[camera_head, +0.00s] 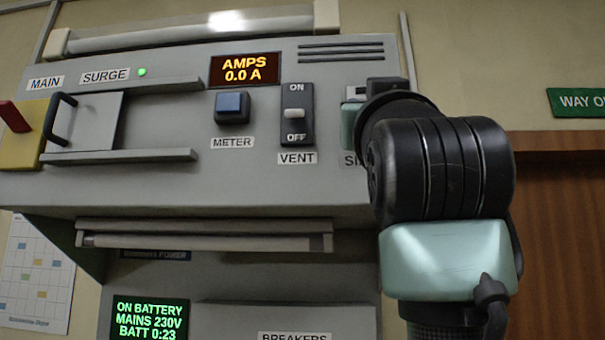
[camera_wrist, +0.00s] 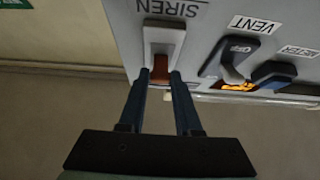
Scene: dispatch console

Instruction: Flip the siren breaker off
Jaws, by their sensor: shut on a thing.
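The siren breaker (camera_wrist: 163,38) shows in the wrist view as a pale housing under an upside-down SIREN label (camera_wrist: 172,8). Its red-brown lever (camera_wrist: 160,66) sits at the end of the housing away from the label. My gripper (camera_wrist: 161,77) has its two dark fingers shut on this lever, one on each side. No ON or OFF mark is readable on this breaker. In the head view my arm hides most of the breaker, and only the start of its label (camera_head: 350,159) shows.
The VENT switch (camera_head: 297,127) is the close neighbour, with the METER button (camera_head: 232,106) beyond it. The AMPS display (camera_head: 244,70) reads 0.0 A. A yellow block with a red handle (camera_head: 14,117) is at far left. A lower screen (camera_head: 149,319) reads ON BATTERY.

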